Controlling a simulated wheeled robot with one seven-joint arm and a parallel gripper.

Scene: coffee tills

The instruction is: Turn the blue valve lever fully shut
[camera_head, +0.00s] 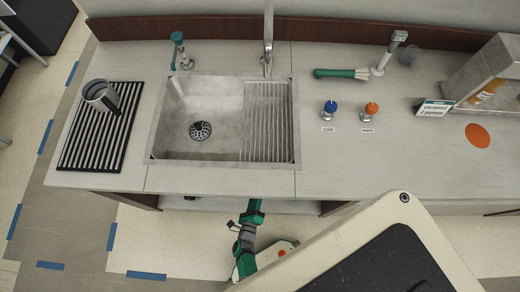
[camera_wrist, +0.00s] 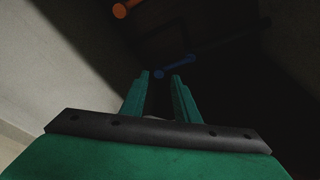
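The blue valve lever (camera_wrist: 174,67) shows in the dark space ahead in the wrist view, just past my fingertips and a little to the right of the middle. In the head view my green arm reaches under the counter's front edge, and the gripper and the lever are hidden there.
An orange lever (camera_wrist: 123,9) sits up and left of the blue one. Dark pipes or walls surround both. In the head view, the sink (camera_head: 200,100), a blue knob (camera_head: 330,107) and an orange knob (camera_head: 371,108) are on the counter (camera_head: 215,183) above.

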